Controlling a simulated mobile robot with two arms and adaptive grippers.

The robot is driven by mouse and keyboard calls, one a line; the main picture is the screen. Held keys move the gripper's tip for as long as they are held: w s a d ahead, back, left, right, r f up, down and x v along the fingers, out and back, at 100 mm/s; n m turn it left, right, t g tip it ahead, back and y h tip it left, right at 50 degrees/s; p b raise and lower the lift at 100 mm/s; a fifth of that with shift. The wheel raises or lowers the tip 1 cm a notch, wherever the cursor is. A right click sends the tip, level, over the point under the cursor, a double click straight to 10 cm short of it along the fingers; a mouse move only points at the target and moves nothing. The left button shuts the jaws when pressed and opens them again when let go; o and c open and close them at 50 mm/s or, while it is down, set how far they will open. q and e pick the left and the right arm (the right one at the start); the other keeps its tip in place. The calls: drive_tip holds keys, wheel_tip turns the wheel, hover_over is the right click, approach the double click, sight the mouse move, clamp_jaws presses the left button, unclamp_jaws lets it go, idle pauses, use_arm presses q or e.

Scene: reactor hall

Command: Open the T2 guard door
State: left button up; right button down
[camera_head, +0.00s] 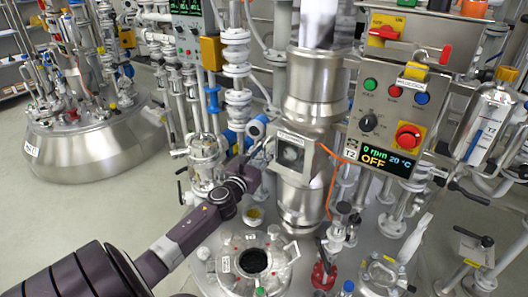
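The T2 guard door (291,152) appears to be the small square panel with a dark window on the upright steel column, left of the T2 control box (385,122). It looks closed, with a label strip above it. My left arm comes in from the lower left. My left gripper (266,150) is at the left edge of the door, very close to it. Contact cannot be made out, and the fingers are too small and blended with the metal to tell whether they are open. My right gripper is not in view.
The T2 display (388,158) reads 0 rpm, 20 °C, OFF. An orange cable (331,185) hangs right of the door. An open round port (253,262) lies below my arm. Pipes and valves crowd the right. Another steel vessel (95,140) stands at the left, with clear floor beside it.

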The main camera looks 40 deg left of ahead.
use_arm(q)
drive_tip(key=shift+c, duration=0.2)
clamp_jaws()
drive_tip(key=shift+d, duration=0.1)
